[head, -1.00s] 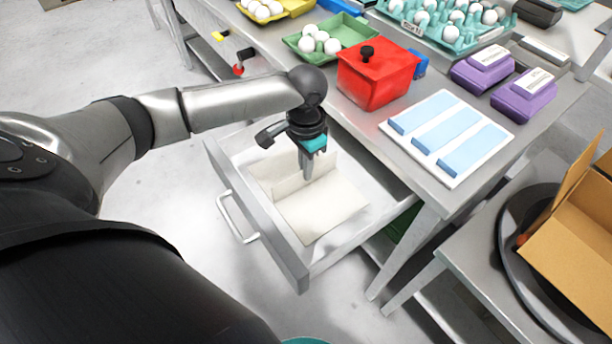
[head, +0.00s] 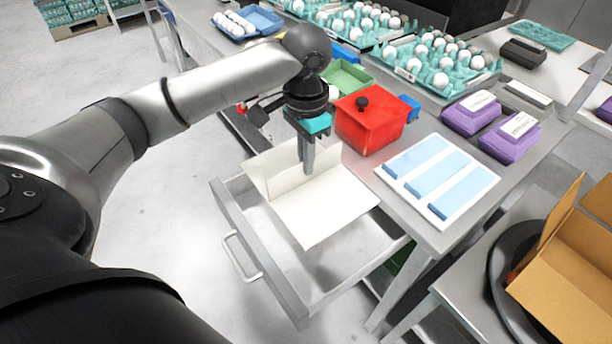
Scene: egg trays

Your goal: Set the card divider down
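The card divider (head: 325,208) is a cream folded card with a flat panel and an upright flap. My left gripper (head: 307,160) points down and is shut on the flap. The divider hangs above the open metal drawer (head: 272,268) and overlaps its rim in the head view. The fingertips are partly hidden by the flap. My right gripper is not in view.
On the table beside the drawer are a red box with a black knob (head: 370,122), a white board with blue strips (head: 462,214), purple packs (head: 510,140) and teal egg trays (head: 465,77). An open cardboard box (head: 570,275) stands at the right.

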